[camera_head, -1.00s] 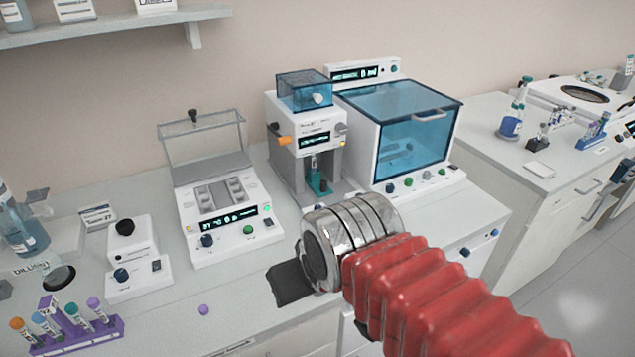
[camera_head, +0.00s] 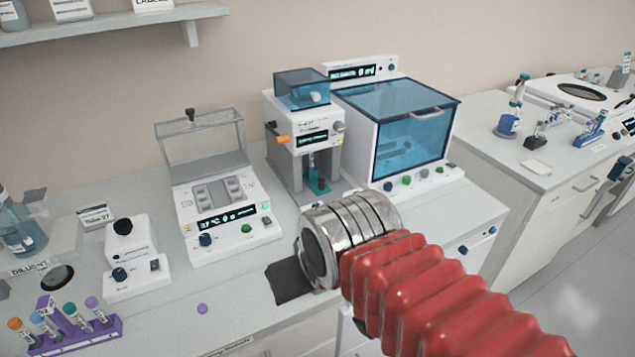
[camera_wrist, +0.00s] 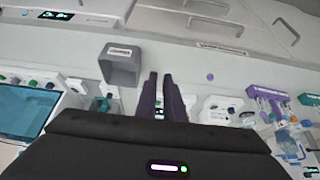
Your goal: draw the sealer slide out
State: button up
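The sealer (camera_head: 303,140) is a white upright unit with a blue clear hood and an orange knob on its left side. Its teal slide (camera_head: 318,182) sits low between the grey side walls, at the front opening. My gripper (camera_head: 288,283) is in front of the counter, nearer the camera and below the sealer in the head view; its dark end is partly hidden by my wrist. In the wrist view my two dark fingers (camera_wrist: 160,82) are a little apart with a narrow gap and nothing held. The slide cannot be made out clearly there.
A clear-lidded block unit (camera_head: 225,215) stands left of the sealer, and a blue-windowed cabinet (camera_head: 410,140) stands close on its right. A purple tube rack (camera_head: 80,335) is at the front left. A grey bin (camera_wrist: 120,66) shows beside my fingers in the wrist view.

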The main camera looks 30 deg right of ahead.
jog(key=shift+o, duration=0.6)
jog(key=shift+d+f, duration=0.25)
jog(key=o, duration=0.5)
jog(key=shift+m+g, duration=0.6)
jog(key=shift+g, duration=0.2)
jog(key=w+d+f, duration=0.2)
jog(key=w, duration=0.1)
jog(key=shift+d, duration=0.3)
jog(key=m+h, duration=0.1)
jog(key=m, duration=0.1)
send_near(322, 180)
jog(key=v, duration=0.5)
jog(key=shift+s+a+r, duration=0.1)
jog(key=shift+s+a, duration=0.1)
jog(key=shift+s, duration=0.1)
jog(key=x, duration=1.4)
jog(key=shift+w+d+r, duration=0.1)
jog(key=shift+w+r, duration=0.05)
